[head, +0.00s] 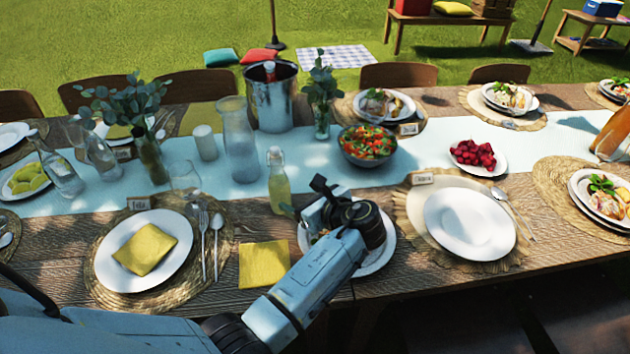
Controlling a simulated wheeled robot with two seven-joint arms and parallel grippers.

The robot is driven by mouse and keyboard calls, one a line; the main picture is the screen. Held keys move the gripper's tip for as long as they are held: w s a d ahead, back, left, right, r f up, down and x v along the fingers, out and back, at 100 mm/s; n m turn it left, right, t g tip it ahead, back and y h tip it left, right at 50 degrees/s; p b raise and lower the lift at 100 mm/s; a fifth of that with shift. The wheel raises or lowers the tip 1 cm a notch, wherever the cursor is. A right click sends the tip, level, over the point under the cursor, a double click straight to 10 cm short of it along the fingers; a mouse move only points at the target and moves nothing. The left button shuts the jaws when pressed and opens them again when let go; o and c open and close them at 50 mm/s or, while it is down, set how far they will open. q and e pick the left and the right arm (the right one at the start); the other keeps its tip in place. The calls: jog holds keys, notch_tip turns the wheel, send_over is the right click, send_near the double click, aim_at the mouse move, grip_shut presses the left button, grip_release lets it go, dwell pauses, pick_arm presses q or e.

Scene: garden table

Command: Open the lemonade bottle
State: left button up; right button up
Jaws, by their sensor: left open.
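The lemonade bottle (279,188) is a small clear bottle with pale yellow liquid. It stands upright on the light blue runner, near its front edge. Its top shows a pale stopper; the picture is too small to show the closure's details. My left gripper (304,200) is open, just to the right of the bottle's lower part and in front of it. It seems empty, and I cannot tell whether a finger touches the bottle. The left arm covers much of a plate (379,262) below the gripper. My right gripper is out of view.
A glass carafe (238,140) stands left of the bottle, with a metal ice bucket (273,100) behind. A salad bowl (367,147) is to the right. A stemmed glass (185,178) and a yellow napkin (264,264) are nearby. The runner between bottle and salad bowl is fairly clear.

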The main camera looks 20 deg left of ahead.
aim_at(285, 188)
pick_arm(q)
jog(key=shift+w+a+r, duration=0.1)
jog(key=shift+w+r, duration=0.05)
jog(key=shift+w, duration=0.2)
jog(key=shift+a, duration=0.3)
jog(key=b+x, duration=0.1)
jog(key=x, duration=0.3)
jog(key=shift+a, duration=0.2)
jog(key=b+x, duration=0.2)
jog(key=x, duration=0.5)
jog(key=shift+d, duration=0.1)
jog(key=shift+w+a+f, duration=0.2)
jog(key=shift+a+f, duration=0.05)
jog(key=shift+a, duration=0.2)
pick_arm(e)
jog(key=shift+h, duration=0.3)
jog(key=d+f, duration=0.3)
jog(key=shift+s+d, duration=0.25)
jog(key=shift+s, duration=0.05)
